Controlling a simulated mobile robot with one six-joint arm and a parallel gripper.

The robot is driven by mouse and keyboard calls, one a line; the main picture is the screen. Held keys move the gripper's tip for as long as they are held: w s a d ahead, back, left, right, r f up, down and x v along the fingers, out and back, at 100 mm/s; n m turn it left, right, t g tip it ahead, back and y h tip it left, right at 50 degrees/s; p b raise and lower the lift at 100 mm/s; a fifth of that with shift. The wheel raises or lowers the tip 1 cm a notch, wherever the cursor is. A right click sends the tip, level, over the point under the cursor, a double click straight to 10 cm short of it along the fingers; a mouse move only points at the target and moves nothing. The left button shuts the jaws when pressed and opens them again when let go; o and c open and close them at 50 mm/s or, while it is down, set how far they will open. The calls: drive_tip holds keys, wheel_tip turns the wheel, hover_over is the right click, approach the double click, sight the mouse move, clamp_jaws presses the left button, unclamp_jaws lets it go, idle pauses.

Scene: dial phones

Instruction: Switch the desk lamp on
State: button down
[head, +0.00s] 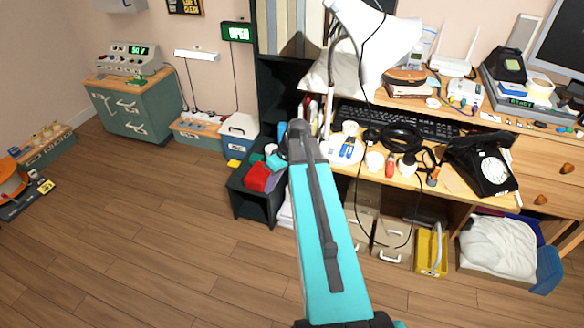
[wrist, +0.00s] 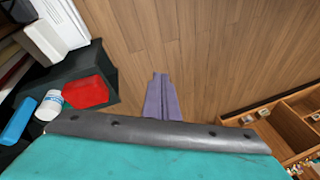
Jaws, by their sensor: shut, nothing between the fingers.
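The desk lamp (head: 378,42) stands at the left part of the desk in the head view. It has a large white shade, a thin arm and a pale base, partly behind small items. I cannot make out its switch or tell whether it is lit. My teal arm rises in front of the desk, its dark end just left of the lamp base and nearer the camera. My gripper (wrist: 160,80) shows as narrow purplish fingers in the wrist view, shut and empty over the wooden floor. The fingers cannot be made out in the head view. The lamp is not in the wrist view.
The desk holds a keyboard (head: 425,119), a black dial phone (head: 482,165), a coiled black cable (head: 402,138) and small tools. A dark crate with a red box (wrist: 85,92) stands by my gripper. A dark cord hangs before the desk.

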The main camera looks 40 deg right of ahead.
drive_tip(key=s+a+f+m+g+h, duration=0.1)
drive_tip(key=s+a+f+h, duration=0.15)
drive_tip(key=a+f, duration=0.65)
drive_tip(key=s+a+f+m+g+h, duration=0.1)
drive_tip(key=s+a+f+g, duration=0.15)
drive_tip(key=a+f, duration=0.65)
drive_tip(key=s+a+f+g, duration=0.2)
drive_tip(key=s+f, duration=0.5)
drive_tip(key=s, duration=0.5)
drive_tip(key=s+a+f+g, duration=0.1)
drive_tip(key=s+a+f, duration=0.3)
drive_tip(key=s+f, duration=0.3)
drive_tip(key=s+h, duration=0.1)
drive_tip(key=s, duration=0.4)
drive_tip(key=shift+a+f+g, duration=0.2)
drive_tip(key=shift+f+g, duration=0.15)
drive_tip(key=shift+w+a, duration=0.1)
